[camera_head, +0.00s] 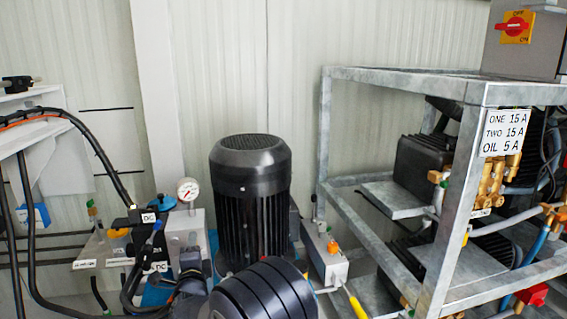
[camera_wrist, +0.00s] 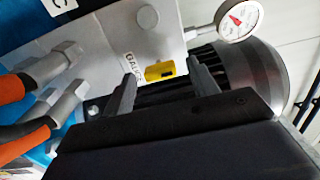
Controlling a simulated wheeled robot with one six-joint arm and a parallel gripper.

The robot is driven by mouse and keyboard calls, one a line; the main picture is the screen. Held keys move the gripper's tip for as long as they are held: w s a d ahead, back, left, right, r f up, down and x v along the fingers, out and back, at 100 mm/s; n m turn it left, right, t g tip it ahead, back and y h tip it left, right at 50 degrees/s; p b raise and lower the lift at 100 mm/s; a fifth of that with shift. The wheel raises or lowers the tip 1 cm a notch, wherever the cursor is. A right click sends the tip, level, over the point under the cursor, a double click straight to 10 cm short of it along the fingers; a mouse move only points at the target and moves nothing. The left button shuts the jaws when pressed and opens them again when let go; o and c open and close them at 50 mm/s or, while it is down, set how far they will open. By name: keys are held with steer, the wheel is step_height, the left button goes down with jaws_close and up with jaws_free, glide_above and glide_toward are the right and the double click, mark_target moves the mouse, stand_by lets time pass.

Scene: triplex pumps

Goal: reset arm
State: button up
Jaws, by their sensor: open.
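My gripper (camera_wrist: 152,92) shows in the wrist view with its two dark fingers spread apart and nothing held between them. Beyond the fingers are a grey block (camera_wrist: 125,40) with a label and a small yellow part (camera_wrist: 160,71). The yellow part lies in line with the gap; I cannot tell how far off it is. I cannot clearly make out my gripper in the head view, where dark parts and cables crowd the lower middle.
A pressure gauge (camera_head: 187,189) stands beside a black motor (camera_head: 250,200); the gauge also shows in the wrist view (camera_wrist: 238,20). Orange hoses (camera_wrist: 25,85) lie left of the fingers. A metal frame (camera_head: 455,200) with pumps fills the right. A red switch (camera_head: 515,27) sits above.

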steer(key=p+v, duration=0.3)
steer(key=v, duration=0.8)
steer(key=w+a+n+p, duration=0.2)
steer(key=w+n+p, duration=0.7)
steer(key=n, duration=0.9)
steer(key=shift+w+p, duration=0.15)
steer(key=shift+p, duration=0.95)
